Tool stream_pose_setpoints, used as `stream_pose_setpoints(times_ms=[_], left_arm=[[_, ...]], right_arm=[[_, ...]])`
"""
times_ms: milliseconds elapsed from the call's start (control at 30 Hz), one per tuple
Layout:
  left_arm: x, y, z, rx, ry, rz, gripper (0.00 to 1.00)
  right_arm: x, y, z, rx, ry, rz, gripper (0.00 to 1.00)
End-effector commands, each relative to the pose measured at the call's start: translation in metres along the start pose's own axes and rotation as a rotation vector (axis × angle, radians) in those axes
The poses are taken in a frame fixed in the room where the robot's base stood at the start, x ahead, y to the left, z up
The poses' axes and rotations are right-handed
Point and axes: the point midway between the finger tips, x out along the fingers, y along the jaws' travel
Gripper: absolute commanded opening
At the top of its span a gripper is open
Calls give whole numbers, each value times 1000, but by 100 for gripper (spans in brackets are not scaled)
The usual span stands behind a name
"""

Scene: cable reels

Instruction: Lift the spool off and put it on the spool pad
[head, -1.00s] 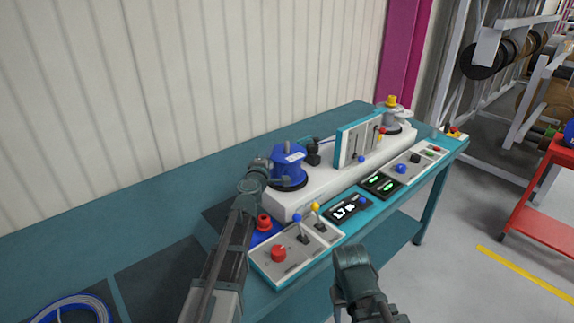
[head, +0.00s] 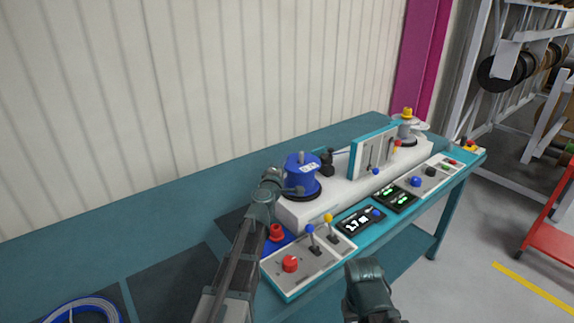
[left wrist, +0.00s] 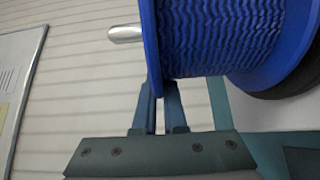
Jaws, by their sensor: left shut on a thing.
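The blue spool (head: 301,178) stands upright at the left end of the white machine; its wound blue cable (left wrist: 218,32) shows close up in the left wrist view. A silver shaft end (left wrist: 125,34) sticks out past its flange. My left gripper (head: 294,190) is at the spool's near left side; in the left wrist view my left gripper (left wrist: 159,88) is shut on the flange edge. A dark disc (left wrist: 291,80) lies at the other end of the spool; I cannot tell whether they touch.
A red knob-like part (head: 276,232) sits on a blue patch beside my left arm. A control box with levers (head: 305,265) is in front. A second spindle with a yellow cap (head: 407,125) is at the far right. A blue cable coil (head: 80,310) lies at lower left.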

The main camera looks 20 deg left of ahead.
Motion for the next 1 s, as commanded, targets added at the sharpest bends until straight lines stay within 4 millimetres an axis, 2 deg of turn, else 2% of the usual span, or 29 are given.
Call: stream_pose_setpoints(times_ms=[367,1000], left_arm=[[0,24,0,-3,1,0,0],[0,92,0,-3,1,0,0]], right_arm=[[-24,2,1,0,0,0,50],[-92,9,5,1,0,0,50]])
